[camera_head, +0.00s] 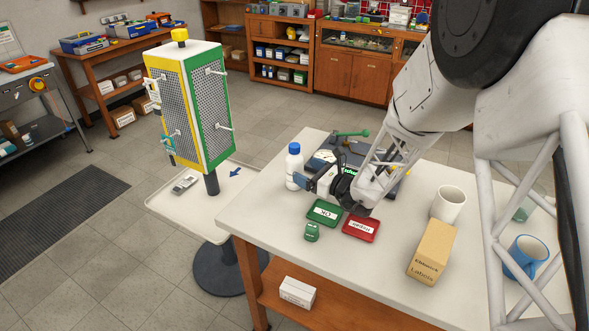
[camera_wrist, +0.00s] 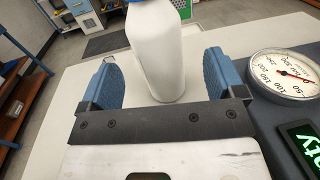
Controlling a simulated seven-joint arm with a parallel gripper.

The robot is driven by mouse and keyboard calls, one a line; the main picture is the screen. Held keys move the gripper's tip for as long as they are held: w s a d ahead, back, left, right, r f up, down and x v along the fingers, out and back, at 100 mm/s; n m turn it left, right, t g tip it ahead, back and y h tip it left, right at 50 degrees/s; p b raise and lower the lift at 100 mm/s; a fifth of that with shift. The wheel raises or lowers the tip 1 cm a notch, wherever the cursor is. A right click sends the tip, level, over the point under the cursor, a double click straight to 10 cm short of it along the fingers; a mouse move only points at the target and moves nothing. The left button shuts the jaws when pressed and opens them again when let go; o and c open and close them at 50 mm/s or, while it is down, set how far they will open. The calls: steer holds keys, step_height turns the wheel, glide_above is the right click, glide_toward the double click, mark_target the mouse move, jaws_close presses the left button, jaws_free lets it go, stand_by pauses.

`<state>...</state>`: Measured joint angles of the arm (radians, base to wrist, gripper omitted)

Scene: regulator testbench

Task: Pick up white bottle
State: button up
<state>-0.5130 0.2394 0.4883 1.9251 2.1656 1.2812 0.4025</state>
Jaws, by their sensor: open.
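The white bottle (camera_head: 294,168) with a blue cap stands upright near the far left edge of the white-topped table (camera_head: 285,235). My gripper (camera_head: 308,184) is low over the table, just right of the bottle, with its jaws turned toward it. In the wrist view, the bottle (camera_wrist: 157,52) stands ahead between the two blue finger pads of my gripper (camera_wrist: 162,85). The jaws are open, with a gap on each side of the bottle. The bottle's cap is mostly cut off at the top of the wrist view.
A pressure gauge (camera_wrist: 285,77) and a dark display are close to the right finger. The front left tabletop is clear.

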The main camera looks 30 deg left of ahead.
mark_target(295, 145)
steer(key=shift+a, duration=0.1)
steer(key=shift+w+a+f, duration=0.1)
steer(key=shift+w+a, duration=0.05)
steer(key=shift+a, duration=1.1)
steer(key=shift+w+a, duration=0.1)
steer(key=shift+a, duration=1.15)
steer(key=shift+c, duration=0.3)
steer(key=c, duration=1.1)
steer(key=shift+r, duration=5.05)
